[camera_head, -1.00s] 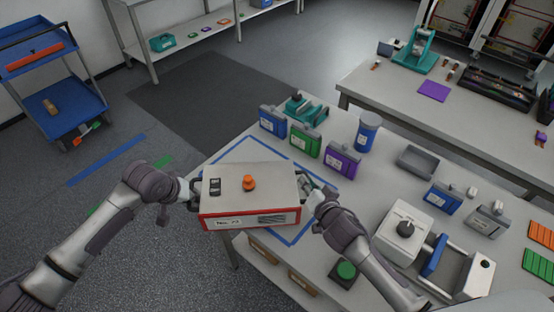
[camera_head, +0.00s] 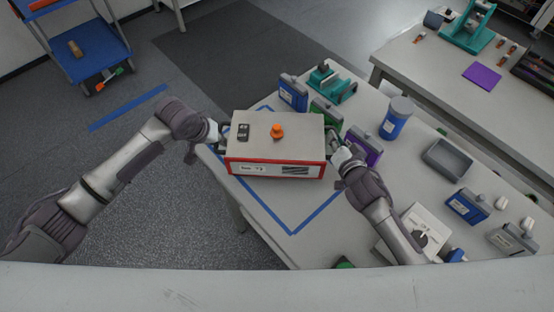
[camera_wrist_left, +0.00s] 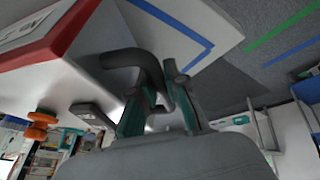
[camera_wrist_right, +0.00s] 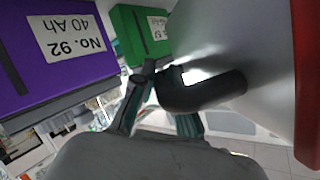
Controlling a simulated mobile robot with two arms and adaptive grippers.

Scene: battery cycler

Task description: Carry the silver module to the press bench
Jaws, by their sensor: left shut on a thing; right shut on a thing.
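The silver module (camera_head: 255,150) is a box with a silver top, red trim on its front and an orange knob. It is level above the near table's left end and hides part of the blue tape outline. My left gripper (camera_head: 221,135) is shut on its left black handle (camera_wrist_left: 140,58). My right gripper (camera_head: 334,148) is shut on its right handle (camera_wrist_right: 205,92). A bench with a teal press (camera_head: 468,28) is at the upper right, apart from the module. I cannot tell the module's exact height over the table.
Near the module's right side stand a purple battery (camera_head: 364,146), a green battery (camera_head: 325,111) and a blue battery (camera_head: 293,92). A blue canister (camera_head: 396,118) and grey tray (camera_head: 447,160) are further right. A blue-shelved cart (camera_head: 85,60) stands left. Grey floor lies open between.

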